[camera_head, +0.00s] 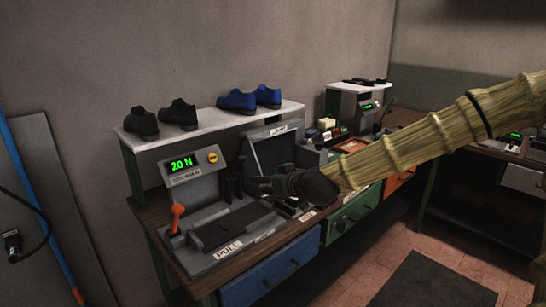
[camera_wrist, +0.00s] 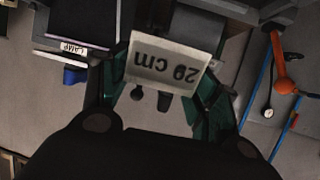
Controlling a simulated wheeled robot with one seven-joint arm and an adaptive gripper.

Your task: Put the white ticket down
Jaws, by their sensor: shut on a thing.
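The white ticket (camera_wrist: 165,65) shows in the wrist view, marked "29 cm" and upside down in the picture. My gripper (camera_wrist: 165,85) is shut on it, with the green fingers on either side. In the head view my gripper (camera_head: 268,184) is over the workbench, in front of an open dark case (camera_head: 272,150) and right of the grey press unit (camera_head: 200,190) reading "2.0 N". The ticket cannot be made out in the head view.
A white shelf (camera_head: 200,133) carries black shoes (camera_head: 160,117) and blue shoes (camera_head: 240,100). The press has an orange lever (camera_head: 177,215) and a plate labelled "PULL" (camera_head: 228,249). Blue (camera_head: 270,280) and green (camera_head: 350,212) drawers lie below. Small items crowd the bench to the right.

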